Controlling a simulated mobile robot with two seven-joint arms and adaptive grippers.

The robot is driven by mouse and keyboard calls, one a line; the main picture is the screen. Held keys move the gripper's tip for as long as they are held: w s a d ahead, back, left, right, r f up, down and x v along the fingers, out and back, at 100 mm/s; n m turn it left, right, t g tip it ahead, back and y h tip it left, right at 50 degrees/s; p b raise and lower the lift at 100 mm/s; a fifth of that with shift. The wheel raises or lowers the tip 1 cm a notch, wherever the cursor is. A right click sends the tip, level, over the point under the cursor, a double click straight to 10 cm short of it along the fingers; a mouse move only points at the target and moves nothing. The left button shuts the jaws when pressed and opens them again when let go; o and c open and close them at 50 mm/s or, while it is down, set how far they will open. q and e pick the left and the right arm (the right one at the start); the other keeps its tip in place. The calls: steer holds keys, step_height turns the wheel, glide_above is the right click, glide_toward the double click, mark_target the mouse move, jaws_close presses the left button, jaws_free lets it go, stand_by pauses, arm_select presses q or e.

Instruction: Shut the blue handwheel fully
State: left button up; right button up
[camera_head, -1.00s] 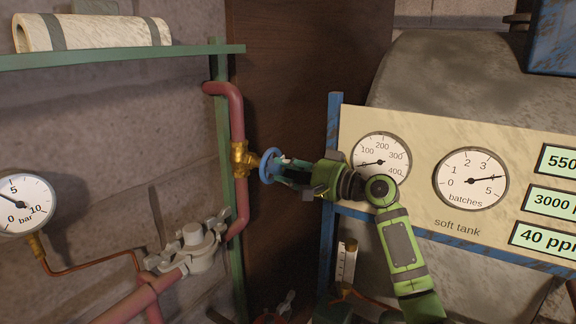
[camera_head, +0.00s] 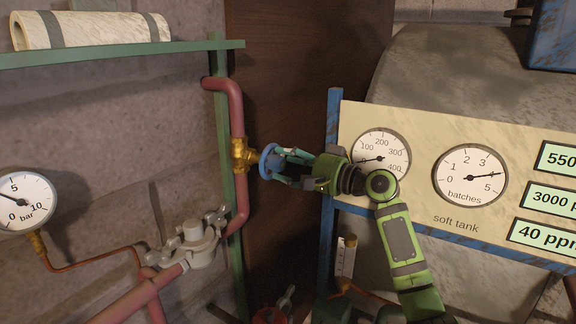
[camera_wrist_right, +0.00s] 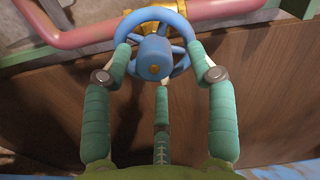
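The blue handwheel (camera_head: 269,162) sits on a brass valve (camera_head: 243,155) in the red pipe, left of the gauge panel. My right gripper (camera_head: 284,166) reaches it from the right. In the right wrist view the handwheel (camera_wrist_right: 152,42) faces the gripper (camera_wrist_right: 158,58). Two green fingers meet its rim at left and right, and the third points at its lower side. The gripper looks shut on the rim, though the exact contact at the tips is partly hidden. My left gripper is not in view.
The red pipe (camera_head: 240,205) and green post (camera_head: 223,110) stand behind the valve. A cream panel (camera_head: 458,135) with dials is close right of my wrist. A pale clamp fitting (camera_head: 195,242) and a bar gauge (camera_head: 22,200) are lower left.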

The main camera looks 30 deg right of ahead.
steer(key=shift+f, duration=0.1)
steer(key=shift+r, duration=0.25)
step_height(320, 180, up, 10)
steer(key=shift+f, duration=0.2)
steer(key=shift+f, duration=0.1)
stand_by(0.5)
